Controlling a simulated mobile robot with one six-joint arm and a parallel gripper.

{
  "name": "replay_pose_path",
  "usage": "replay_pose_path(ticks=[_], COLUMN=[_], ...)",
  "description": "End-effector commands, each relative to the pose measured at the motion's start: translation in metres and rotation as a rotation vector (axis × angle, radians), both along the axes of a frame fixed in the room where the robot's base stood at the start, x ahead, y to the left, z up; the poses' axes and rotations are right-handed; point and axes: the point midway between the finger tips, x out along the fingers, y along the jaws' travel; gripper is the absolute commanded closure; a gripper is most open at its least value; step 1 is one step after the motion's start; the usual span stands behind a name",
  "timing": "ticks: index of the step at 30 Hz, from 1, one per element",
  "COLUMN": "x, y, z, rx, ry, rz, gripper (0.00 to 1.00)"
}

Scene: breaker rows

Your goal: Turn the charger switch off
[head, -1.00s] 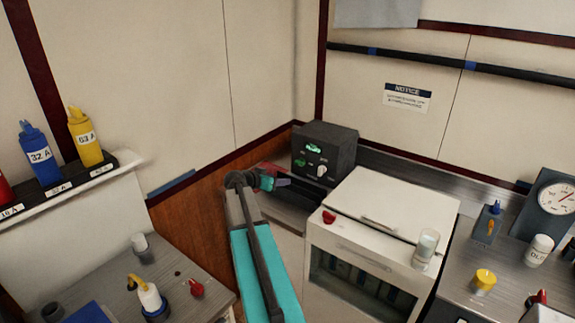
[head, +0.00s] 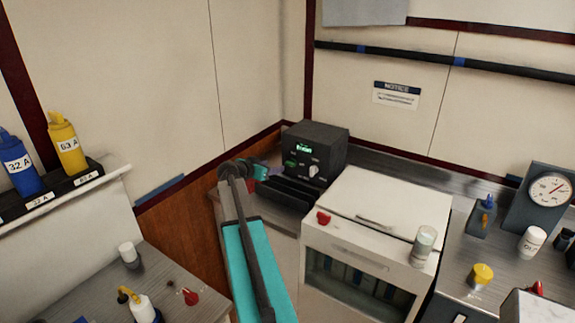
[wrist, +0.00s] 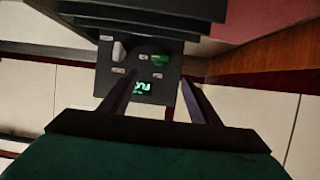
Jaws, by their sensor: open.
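The charger is a dark box (head: 320,142) in the back corner of the counter. Its front has a lit green display (head: 303,148), a green switch (head: 290,163) and a pale knob (head: 313,171). The wrist view shows this panel upside down, with the display (wrist: 142,86), the green switch (wrist: 154,60) and the pale knob (wrist: 118,51). My gripper (wrist: 158,82) is open and empty, its two dark fingers spread in front of the panel. In the head view my gripper (head: 277,177) is just left of the charger front. I cannot tell the gap or any contact.
A dark ledge or tray (head: 284,194) juts out below the charger. A white cabinet (head: 385,205) stands to the right, with a red knob (head: 323,218) and a cup (head: 423,245) on top. The wooden wall panel (head: 180,230) is close on the left.

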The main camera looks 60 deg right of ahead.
Motion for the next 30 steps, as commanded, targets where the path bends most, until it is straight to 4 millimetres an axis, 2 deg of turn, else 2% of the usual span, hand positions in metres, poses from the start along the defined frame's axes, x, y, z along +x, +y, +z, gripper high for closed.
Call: replay_pose_path(ticks=[30], x=[-0.001], y=[-0.107], z=[-0.043], rx=[0.001], ry=[0.001], rz=[-0.002], gripper=[0.44])
